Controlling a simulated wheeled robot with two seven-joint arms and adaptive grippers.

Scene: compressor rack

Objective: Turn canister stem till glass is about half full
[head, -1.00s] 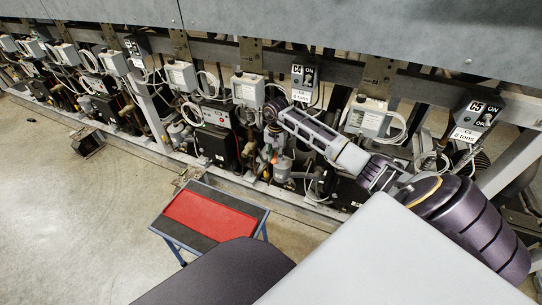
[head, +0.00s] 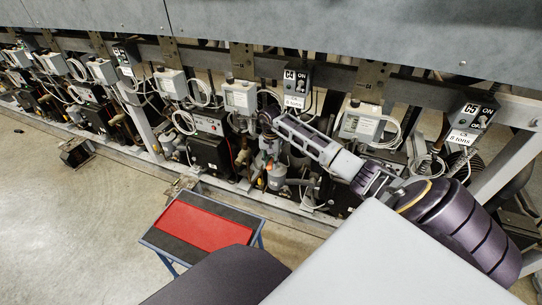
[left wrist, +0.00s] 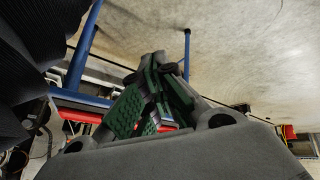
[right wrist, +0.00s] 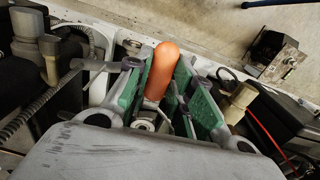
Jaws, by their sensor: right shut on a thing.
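My right gripper (head: 266,120) reaches down in front of the rack beside the grey canister (head: 277,175). In the right wrist view, its green-padded fingers (right wrist: 160,85) are shut on an orange rounded stem (right wrist: 162,68), which stands up between them. A pale ring-shaped part (right wrist: 144,126) shows below the stem, partly hidden by the fingers. I cannot make out a sight glass or its level. My left gripper (left wrist: 162,68) shows only in the left wrist view; its fingers meet at the tips with nothing seen between them.
A low stand with a red top (head: 205,222) and blue legs is on the floor in front of the rack. Hoses, grey boxes and the C4 switch box (head: 297,82) crowd around my right arm. The concrete floor (head: 90,230) at left is mostly clear.

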